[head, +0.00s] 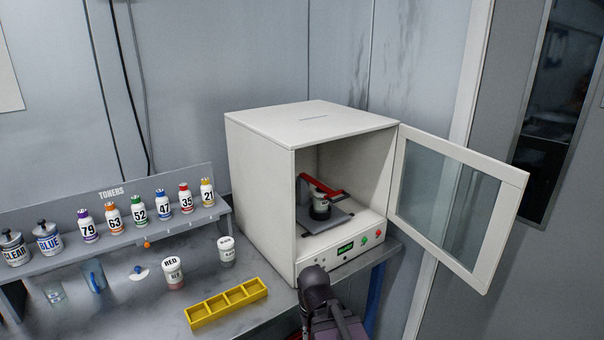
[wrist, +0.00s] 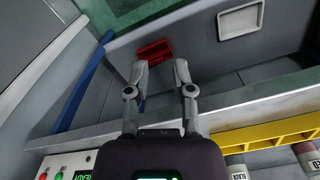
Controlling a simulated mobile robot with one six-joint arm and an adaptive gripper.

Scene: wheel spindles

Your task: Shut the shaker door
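The shaker (head: 262,190) is a white box cabinet on the bench. Its door (head: 509,207), a white frame with a glass pane, stands wide open to the right. My gripper's fingers (wrist: 161,68) are apart and empty in the wrist view, in front of the bench edge. In the head view my dark wrist shows in front of the shaker's lower front, apart from the door; the fingertips are hard to make out there. The shaker's button panel (wrist: 62,170) shows at lower left in the wrist view.
A yellow compartment tray (head: 228,302) lies left of the shaker's front. Cups (head: 226,250) and a toner rack (head: 110,205) with several bottles stand further left. A blue bench leg (head: 374,292) is below the door side. The space in front of the open door looks clear.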

